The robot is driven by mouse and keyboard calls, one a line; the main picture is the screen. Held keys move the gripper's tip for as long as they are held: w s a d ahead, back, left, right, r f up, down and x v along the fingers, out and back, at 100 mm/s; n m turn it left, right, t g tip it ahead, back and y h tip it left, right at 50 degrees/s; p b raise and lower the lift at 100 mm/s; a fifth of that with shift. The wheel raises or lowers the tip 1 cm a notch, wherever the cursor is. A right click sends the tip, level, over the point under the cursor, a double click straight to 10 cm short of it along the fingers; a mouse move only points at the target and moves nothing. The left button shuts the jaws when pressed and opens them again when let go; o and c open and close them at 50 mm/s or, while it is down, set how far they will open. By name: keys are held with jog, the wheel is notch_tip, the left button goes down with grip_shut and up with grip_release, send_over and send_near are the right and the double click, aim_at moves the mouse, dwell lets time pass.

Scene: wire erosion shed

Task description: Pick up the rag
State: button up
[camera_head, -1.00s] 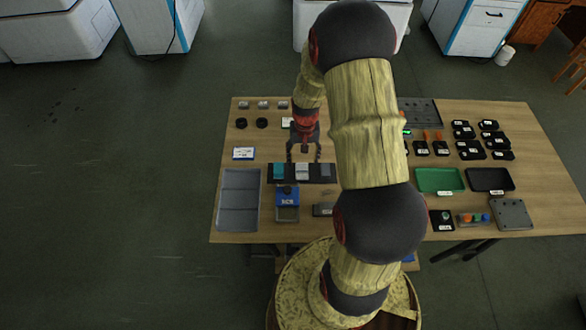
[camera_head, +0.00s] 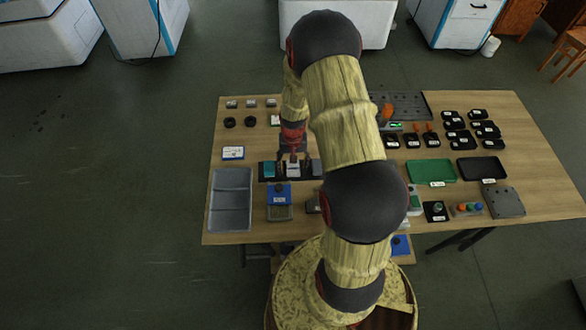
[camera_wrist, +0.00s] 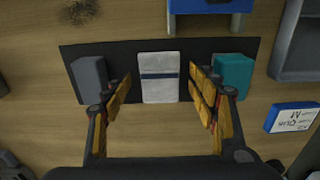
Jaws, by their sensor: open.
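The rag appears to be the white folded piece with a dark blue stripe (camera_wrist: 158,84), in the middle of a black mat (camera_wrist: 122,58). In the head view the white piece (camera_head: 292,171) is partly covered by my gripper (camera_head: 293,161). In the wrist view my gripper (camera_wrist: 163,90) is open, with one finger on each side of the white piece and gaps between. I cannot tell how high the fingertips are above the mat.
A grey piece (camera_wrist: 89,78) and a teal piece (camera_wrist: 233,74) flank the white one, close outside my fingers.

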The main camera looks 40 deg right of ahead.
aim_at(294, 167)
jog(key=shift+c, duration=1.2)
jog(key=c, duration=0.9)
jog(key=shift+r, duration=0.15)
jog(key=shift+r, duration=0.25)
jog(key=r, duration=0.2)
jog(key=r+p, duration=0.1)
jog(key=shift+s+r, duration=0.15)
jog(key=shift+s, duration=0.1)
jog(key=s+d+r+p, duration=0.1)
jog(key=s+r+p, duration=0.1)
jog(key=s+r, duration=0.7)
jog(key=s, duration=0.4)
jog(key=shift+s+d+p, duration=0.25)
jog(key=shift+d+p, duration=0.05)
